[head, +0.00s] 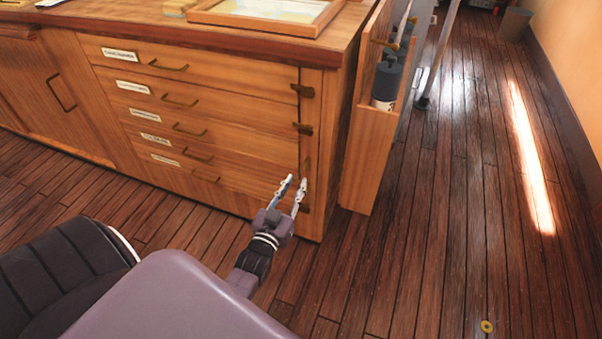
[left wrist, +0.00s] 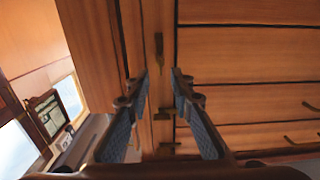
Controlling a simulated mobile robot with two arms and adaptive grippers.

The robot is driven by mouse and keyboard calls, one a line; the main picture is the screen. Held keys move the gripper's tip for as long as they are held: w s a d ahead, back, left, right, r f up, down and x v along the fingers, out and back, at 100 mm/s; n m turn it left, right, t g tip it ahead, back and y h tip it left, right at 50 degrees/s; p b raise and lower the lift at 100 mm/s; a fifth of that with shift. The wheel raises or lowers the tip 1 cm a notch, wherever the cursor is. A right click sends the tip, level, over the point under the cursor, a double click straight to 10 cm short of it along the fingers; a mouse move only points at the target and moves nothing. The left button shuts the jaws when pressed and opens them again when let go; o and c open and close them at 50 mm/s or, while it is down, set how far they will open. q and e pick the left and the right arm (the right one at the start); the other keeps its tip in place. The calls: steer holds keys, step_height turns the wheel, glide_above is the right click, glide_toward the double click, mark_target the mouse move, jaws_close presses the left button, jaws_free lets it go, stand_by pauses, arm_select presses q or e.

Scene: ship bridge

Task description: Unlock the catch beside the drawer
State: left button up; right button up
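The wooden cabinet has a stack of drawers (head: 215,78) with labels and brass handles; all look shut. Small dark catches sit on the upright strip at the drawers' right edge, an upper one (head: 303,90) and another below it (head: 304,128). My left gripper (head: 294,181) is open and empty in front of the strip, low down, partly covering the lower catches. In the left wrist view, a brass catch (left wrist: 158,48) lies ahead, between the lines of the open fingers (left wrist: 160,78), apart from them. Another catch (left wrist: 163,114) shows between the fingers. My right gripper is not in view.
A narrow wooden holder with dark bottles (head: 385,82) stands right of the cabinet. A framed tray (head: 265,12) lies on the cabinet top. The plank floor (head: 450,200) to the right is mostly clear, with a small yellow ring (head: 487,326) near the front.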

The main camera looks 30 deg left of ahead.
arm_select(q)
steer(key=shift+v, duration=2.4)
